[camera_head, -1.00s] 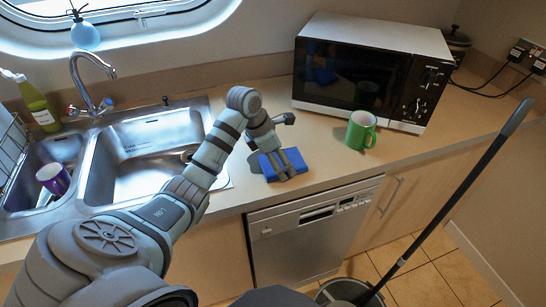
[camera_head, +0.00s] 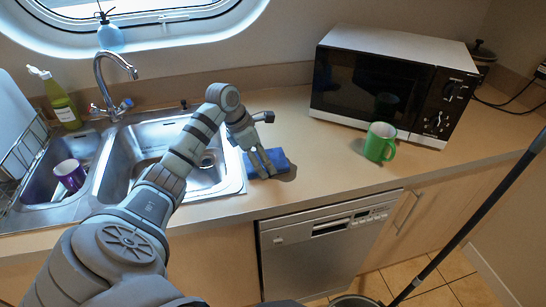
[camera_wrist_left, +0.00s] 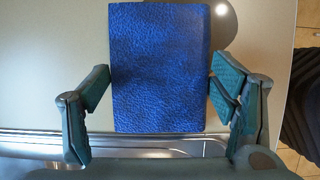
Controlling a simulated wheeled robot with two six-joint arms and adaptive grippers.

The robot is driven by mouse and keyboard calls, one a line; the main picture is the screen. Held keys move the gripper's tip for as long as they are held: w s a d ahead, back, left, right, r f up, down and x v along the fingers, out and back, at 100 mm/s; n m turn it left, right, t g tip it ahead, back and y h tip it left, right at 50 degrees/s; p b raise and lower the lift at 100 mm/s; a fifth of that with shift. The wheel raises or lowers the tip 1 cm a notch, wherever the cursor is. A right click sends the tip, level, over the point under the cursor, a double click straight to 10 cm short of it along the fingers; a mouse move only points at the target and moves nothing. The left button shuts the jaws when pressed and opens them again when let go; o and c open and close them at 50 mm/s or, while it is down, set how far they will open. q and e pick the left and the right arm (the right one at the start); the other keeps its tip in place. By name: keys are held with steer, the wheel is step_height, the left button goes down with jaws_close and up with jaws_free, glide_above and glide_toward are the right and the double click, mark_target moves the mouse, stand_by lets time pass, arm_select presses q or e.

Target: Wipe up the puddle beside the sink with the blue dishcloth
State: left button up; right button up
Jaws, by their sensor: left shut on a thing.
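The blue dishcloth (camera_head: 281,159) is a flat folded block on the counter, just right of the sink (camera_head: 237,180). My left gripper (camera_head: 262,165) is shut on it from above. In the left wrist view the dishcloth (camera_wrist_left: 160,65) lies between my left gripper's two fingers (camera_wrist_left: 160,88), which press on its long sides. A darker patch (camera_head: 290,174) shows at the dishcloth's right edge; it looks like the puddle, partly covered. In the wrist view a glossy rounded patch (camera_wrist_left: 225,30) shows beyond the cloth's far corner. My right gripper is not in view.
A green mug (camera_head: 379,142) and a microwave (camera_head: 390,85) stand to the right on the counter. The tap (camera_head: 103,75) rises behind the sink, and a purple cup (camera_head: 70,175) is in the left basin. A dark pole (camera_head: 470,222) leans at the right. Counter between cloth and mug is clear.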

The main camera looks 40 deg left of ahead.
mark_target(279, 165)
arm_select(q)
steer(key=shift+d, duration=0.25)
steer(key=d+p, duration=0.1)
steer(key=d, duration=0.1)
steer(key=w+d, duration=0.1)
steer(key=d, duration=0.1)
steer(key=shift+w+p, duration=0.2)
steer(key=shift+p, duration=0.2)
steer(key=shift+w+d+f+p, duration=0.15)
steer(key=shift+w+d, duration=0.25)
steer(key=shift+d, duration=0.85)
steer(key=shift+w+d+r+p, duration=0.15)
steer(key=shift+w+d, duration=0.2)
steer(key=shift+d, duration=0.85)
steer(key=shift+f, duration=0.1)
steer(key=a+r+p, duration=0.1)
steer(key=r+p, duration=0.1)
steer(key=r, duration=0.1)
steer(key=s+a+r+p, duration=0.1)
steer(key=a+r+p, duration=0.1)
steer(key=r, duration=0.1)
steer(key=a+r+p, duration=0.2)
steer(key=r, duration=0.1)
steer(key=shift+s+r+p, duration=0.1)
steer(key=shift+s+p, duration=0.1)
steer(key=shift+p, duration=0.1)
